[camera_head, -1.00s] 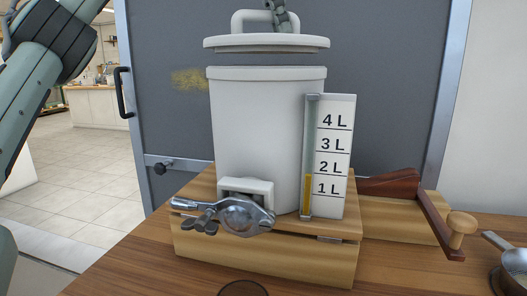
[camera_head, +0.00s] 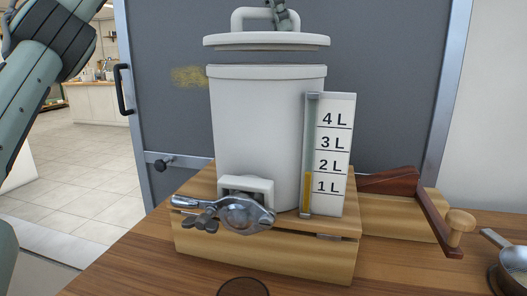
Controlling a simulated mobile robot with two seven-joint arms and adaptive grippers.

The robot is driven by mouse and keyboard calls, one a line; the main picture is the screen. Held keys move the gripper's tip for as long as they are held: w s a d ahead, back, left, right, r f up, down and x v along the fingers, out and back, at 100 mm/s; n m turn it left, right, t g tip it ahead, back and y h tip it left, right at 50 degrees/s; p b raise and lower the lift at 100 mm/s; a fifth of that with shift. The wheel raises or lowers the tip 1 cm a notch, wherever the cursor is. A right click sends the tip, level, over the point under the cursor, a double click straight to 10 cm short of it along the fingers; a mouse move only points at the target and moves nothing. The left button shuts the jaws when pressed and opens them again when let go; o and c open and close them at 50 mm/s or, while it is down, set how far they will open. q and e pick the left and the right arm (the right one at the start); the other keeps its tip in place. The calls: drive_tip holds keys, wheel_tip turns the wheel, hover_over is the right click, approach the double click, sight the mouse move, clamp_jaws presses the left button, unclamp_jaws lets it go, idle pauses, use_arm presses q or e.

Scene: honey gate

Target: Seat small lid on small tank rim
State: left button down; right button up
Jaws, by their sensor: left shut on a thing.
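The small tank (camera_head: 256,120) is a white cylinder standing upright on a wooden block. Its rim (camera_head: 266,73) shows as a wider band at the top. The white small lid (camera_head: 266,41) hangs level just above the rim, with a narrow gap between them. The lid has an arched white handle (camera_head: 237,20). My left gripper (camera_head: 279,14) is shut on the lid handle; only its lower tip shows at the top edge of the view. My right gripper is not in view.
A metal clamp valve (camera_head: 240,213) sits at the tank's foot. A level gauge (camera_head: 332,155) marked 1 L to 4 L stands at its right. The wooden block (camera_head: 265,252) rests on a wooden table (camera_head: 130,262). A lever with a knob (camera_head: 461,222) and a pan (camera_head: 509,262) are at right.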

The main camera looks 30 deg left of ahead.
use_arm(q)
drive_tip(key=shift+f+b, duration=0.7)
drive_tip(key=shift+f, duration=0.4)
idle(0.6)
drive_tip(key=shift+p, duration=0.35)
idle(0.5)
drive_tip(key=shift+f, duration=0.45)
idle(1.0)
idle(0.4)
idle(0.3)
drive_tip(key=c, duration=1.6)
unclamp_jaws()
drive_tip(key=shift+c, duration=0.2)
drive_tip(key=shift+r+p, duration=0.2)
drive_tip(key=shift+p, duration=0.15)
